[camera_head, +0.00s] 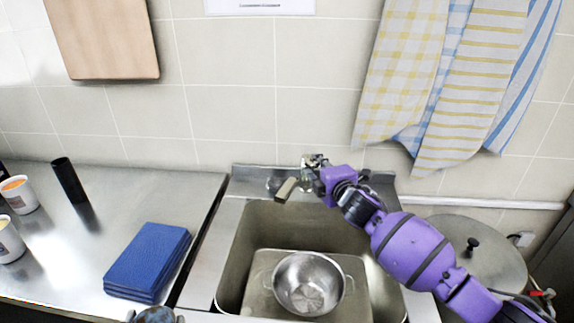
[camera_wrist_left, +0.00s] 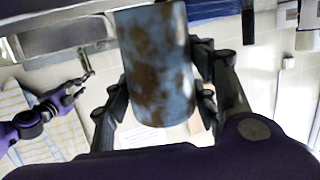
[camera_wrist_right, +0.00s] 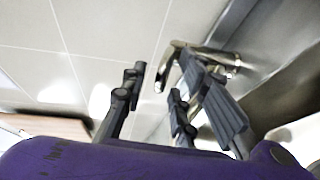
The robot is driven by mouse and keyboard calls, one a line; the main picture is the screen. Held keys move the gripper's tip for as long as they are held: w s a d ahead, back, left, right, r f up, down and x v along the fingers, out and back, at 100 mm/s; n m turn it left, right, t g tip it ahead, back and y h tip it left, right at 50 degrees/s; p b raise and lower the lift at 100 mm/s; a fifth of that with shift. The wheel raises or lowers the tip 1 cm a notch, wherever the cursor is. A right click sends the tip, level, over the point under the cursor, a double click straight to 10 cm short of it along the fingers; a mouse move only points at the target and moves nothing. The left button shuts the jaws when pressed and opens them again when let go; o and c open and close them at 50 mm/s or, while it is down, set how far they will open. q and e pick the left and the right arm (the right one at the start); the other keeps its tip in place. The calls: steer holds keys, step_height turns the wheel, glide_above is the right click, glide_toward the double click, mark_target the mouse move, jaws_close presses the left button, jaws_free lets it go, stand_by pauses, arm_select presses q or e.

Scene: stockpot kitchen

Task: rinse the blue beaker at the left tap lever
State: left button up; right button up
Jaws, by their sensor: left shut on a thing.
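The blue beaker (camera_wrist_left: 157,65), stained with brown patches, is between the fingers of my left gripper (camera_wrist_left: 160,85), which is shut on it. In the head view only the beaker's top (camera_head: 155,314) shows at the bottom edge, in front of the counter. The metal tap (camera_head: 273,184) is at the back of the sink; it also shows in the right wrist view (camera_wrist_right: 228,62). My right gripper (camera_head: 313,163) is beside the tap with its fingers apart. One finger overlaps the tap in the right wrist view, so contact and the lever's exact position are unclear.
A steel bowl (camera_head: 308,284) sits in the sink (camera_head: 238,262). A blue stack (camera_head: 147,261), a black cylinder (camera_head: 68,180) and white cups (camera_head: 19,195) stand on the left counter. A round lid (camera_head: 472,247) is right of the sink. Cloths (camera_head: 440,85) hang above.

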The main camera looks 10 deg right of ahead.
steer(key=shift+w, duration=0.35)
